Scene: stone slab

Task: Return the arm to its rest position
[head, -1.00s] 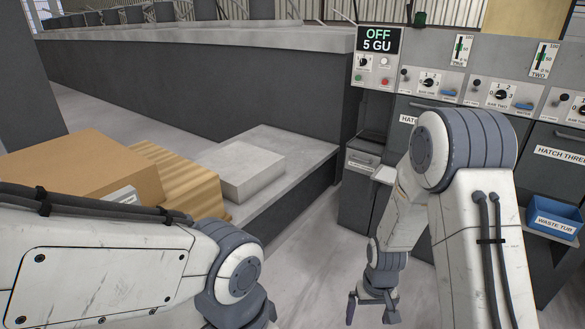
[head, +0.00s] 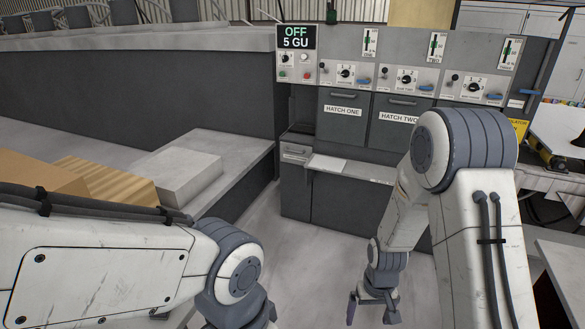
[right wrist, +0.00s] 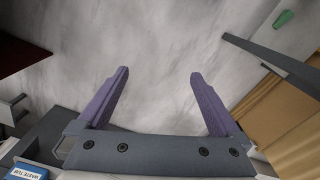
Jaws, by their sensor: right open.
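My right arm (head: 466,150) comes in from the right and bends down at the elbow. My right gripper (head: 372,310) hangs low over the floor near the picture's bottom edge. In the right wrist view my right gripper (right wrist: 158,75) has its two purple fingers wide apart, with only pale floor between them. It is open and empty. My left arm (head: 110,260) lies across the lower left, its joint near the bottom edge. Its gripper is out of the picture.
A panel with an OFF display (head: 296,37), hatch one (head: 344,111) and hatch two (head: 398,117) stands ahead. A grey block (head: 178,175) lies on a low ledge at left, beside a cardboard box (head: 35,174). Light floor (head: 255,225) lies between.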

